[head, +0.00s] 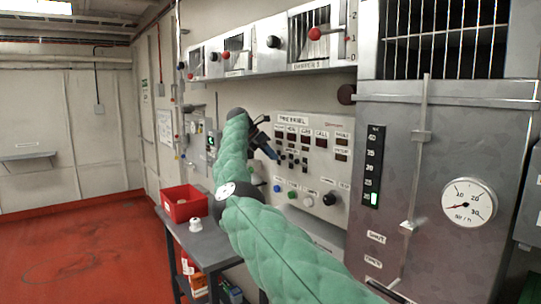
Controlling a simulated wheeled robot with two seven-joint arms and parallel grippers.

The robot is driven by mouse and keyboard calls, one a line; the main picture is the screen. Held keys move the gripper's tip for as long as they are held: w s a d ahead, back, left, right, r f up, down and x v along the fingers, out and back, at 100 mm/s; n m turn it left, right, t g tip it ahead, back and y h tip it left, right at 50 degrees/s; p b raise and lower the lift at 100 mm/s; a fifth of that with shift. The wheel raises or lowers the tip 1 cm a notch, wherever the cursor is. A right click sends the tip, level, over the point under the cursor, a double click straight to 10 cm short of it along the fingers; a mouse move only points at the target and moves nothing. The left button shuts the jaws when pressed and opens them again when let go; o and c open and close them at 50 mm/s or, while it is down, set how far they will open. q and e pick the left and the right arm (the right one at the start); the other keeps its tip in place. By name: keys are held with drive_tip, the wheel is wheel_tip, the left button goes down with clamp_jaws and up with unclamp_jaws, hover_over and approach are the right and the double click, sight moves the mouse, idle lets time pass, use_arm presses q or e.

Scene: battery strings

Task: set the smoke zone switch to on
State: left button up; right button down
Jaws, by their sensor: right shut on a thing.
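The fire panel (319,149) is a pale grey box on the wall, with a row of labels, small dark displays and small black switches (291,156). The labels are too small to tell which switch is the smoke zone switch. My right gripper (274,154) is dark and reaches the panel's left part from the left, at the end of my green-sleeved arm. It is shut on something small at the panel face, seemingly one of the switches. The gripper hides that switch, so its position cannot be told. My left gripper is not in view.
Below the panel are coloured buttons and a black knob (329,199). A grey table (207,243) holds a red bin (183,203) and a white item (195,224). A metal cabinet with a gauge (468,203) stands at right. Red floor is free at left.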

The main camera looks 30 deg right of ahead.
drive_tip(key=shift+r, duration=0.2)
drive_tip(key=c, duration=1.4)
unclamp_jaws()
drive_tip(key=shift+o, duration=0.3)
drive_tip(key=shift+d+f, duration=0.1)
drive_tip(key=shift+f, duration=0.1)
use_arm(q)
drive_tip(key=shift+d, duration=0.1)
use_arm(e)
drive_tip(key=shift+w, duration=0.1)
drive_tip(key=shift+a+r, duration=0.2)
drive_tip(key=shift+a, duration=0.05)
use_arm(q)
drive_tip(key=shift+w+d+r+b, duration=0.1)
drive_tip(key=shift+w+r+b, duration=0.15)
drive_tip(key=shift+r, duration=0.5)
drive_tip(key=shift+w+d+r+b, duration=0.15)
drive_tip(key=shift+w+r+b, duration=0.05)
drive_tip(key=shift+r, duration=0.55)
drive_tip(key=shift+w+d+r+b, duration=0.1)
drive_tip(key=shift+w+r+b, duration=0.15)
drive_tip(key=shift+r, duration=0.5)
use_arm(e)
drive_tip(key=v, duration=0.7)
drive_tip(key=shift+r, duration=0.1)
